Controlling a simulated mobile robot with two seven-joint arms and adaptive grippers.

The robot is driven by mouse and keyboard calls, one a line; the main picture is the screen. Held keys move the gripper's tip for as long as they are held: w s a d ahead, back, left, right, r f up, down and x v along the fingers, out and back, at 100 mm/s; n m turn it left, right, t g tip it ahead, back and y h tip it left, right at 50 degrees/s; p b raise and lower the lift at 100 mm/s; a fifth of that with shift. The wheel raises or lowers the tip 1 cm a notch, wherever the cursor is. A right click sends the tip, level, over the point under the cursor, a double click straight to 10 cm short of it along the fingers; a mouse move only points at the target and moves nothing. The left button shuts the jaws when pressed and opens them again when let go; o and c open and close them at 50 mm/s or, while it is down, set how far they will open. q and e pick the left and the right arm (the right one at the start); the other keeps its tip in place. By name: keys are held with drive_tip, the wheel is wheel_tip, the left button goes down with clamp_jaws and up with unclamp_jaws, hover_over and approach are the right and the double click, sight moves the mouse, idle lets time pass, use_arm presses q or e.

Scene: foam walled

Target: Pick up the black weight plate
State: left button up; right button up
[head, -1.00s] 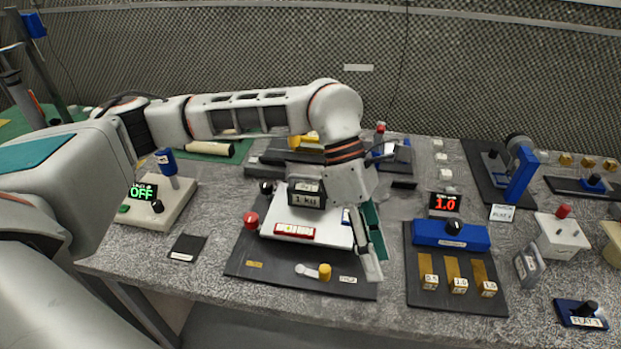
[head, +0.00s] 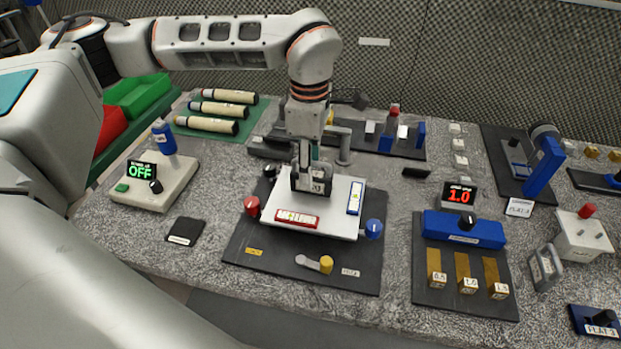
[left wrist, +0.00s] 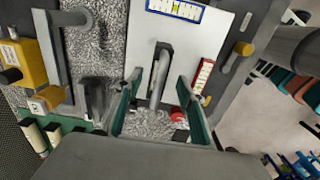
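The black weight plate (head: 318,184) stands on a white platform (head: 341,222) on the dark board and bears a pale label. Its upper part is partly hidden by my left gripper (head: 304,160) in the head view. In the left wrist view the weight's upright handle (left wrist: 159,76) shows between the two green-sided fingers of my left gripper (left wrist: 158,88). These fingers are apart, one on each side of the handle, with visible gaps. Whether they touch the weight lower down cannot be seen. My right gripper is in no view.
A red knob (head: 252,205) and a blue knob (head: 374,229) flank the platform. A grey post (head: 345,146) stands close behind it.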

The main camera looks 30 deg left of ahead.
use_arm(q)
drive_tip(key=shift+w+d+f, duration=0.1)
drive_tip(key=shift+w+f, duration=0.05)
drive_tip(key=shift+f, duration=1.65)
clamp_jaws()
drive_tip(key=shift+w+r, duration=0.1)
drive_tip(key=shift+r, duration=0.1)
drive_tip(key=shift+r, duration=0.2)
wheel_tip(320, 180, up, 19)
drive_tip(key=shift+r+p, duration=0.2)
drive_tip(key=shift+p, duration=0.1)
